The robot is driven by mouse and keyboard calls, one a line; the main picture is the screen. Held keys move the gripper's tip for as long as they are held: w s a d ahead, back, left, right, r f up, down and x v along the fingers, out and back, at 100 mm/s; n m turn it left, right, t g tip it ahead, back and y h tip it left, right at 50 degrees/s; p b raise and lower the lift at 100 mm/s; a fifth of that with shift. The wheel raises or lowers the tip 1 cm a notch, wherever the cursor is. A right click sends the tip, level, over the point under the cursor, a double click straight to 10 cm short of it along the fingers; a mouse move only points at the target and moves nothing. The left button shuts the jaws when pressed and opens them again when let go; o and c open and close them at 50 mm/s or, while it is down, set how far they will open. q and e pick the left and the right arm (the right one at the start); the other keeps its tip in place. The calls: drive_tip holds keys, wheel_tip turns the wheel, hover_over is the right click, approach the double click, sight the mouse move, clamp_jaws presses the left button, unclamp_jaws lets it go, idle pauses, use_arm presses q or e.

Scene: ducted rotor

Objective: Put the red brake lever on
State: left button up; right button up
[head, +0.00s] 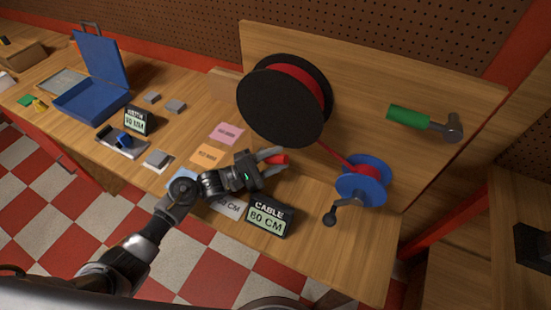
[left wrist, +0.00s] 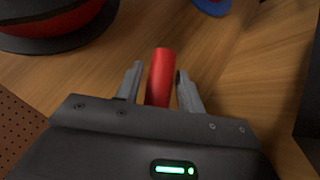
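The red brake lever (head: 279,159) shows as a short red cylinder beside the large black spool on the bench. My left gripper (head: 270,156) reaches over the bench with its fingers on either side of the lever. In the left wrist view the red lever (left wrist: 160,78) stands between the two fingers (left wrist: 160,88), with a narrow gap visible on each side. The gripper looks open around it, not closed on it. The lever's base is hidden behind the gripper body. My right gripper is not in view.
The black spool (head: 262,107) of red cable stands close behind the gripper. The cable runs to a blue reel (head: 375,167) with a crank. A cable display (head: 269,221) stands in front. A green-handled part (head: 408,116) is on the back panel. Coloured cards (head: 207,154) lie left.

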use_arm(q)
drive_tip(key=shift+o, duration=0.7)
drive_tip(key=shift+s+a+f, duration=0.1)
drive_tip(key=shift+a+f, duration=0.05)
drive_tip(key=shift+a, duration=0.1)
drive_tip(key=v, duration=0.4)
drive_tip(key=r+b+v, duration=0.1)
drive_tip(key=v, duration=0.3)
drive_tip(key=r+b+v, duration=0.1)
drive_tip(key=v, duration=0.3)
drive_tip(key=shift+s+a, duration=0.25)
drive_tip(key=shift+a, duration=0.35)
drive_tip(key=shift+s+a+r, duration=0.15)
drive_tip(key=shift+s+a, duration=0.15)
drive_tip(key=shift+a, duration=0.4)
drive_tip(key=shift+c, duration=0.5)
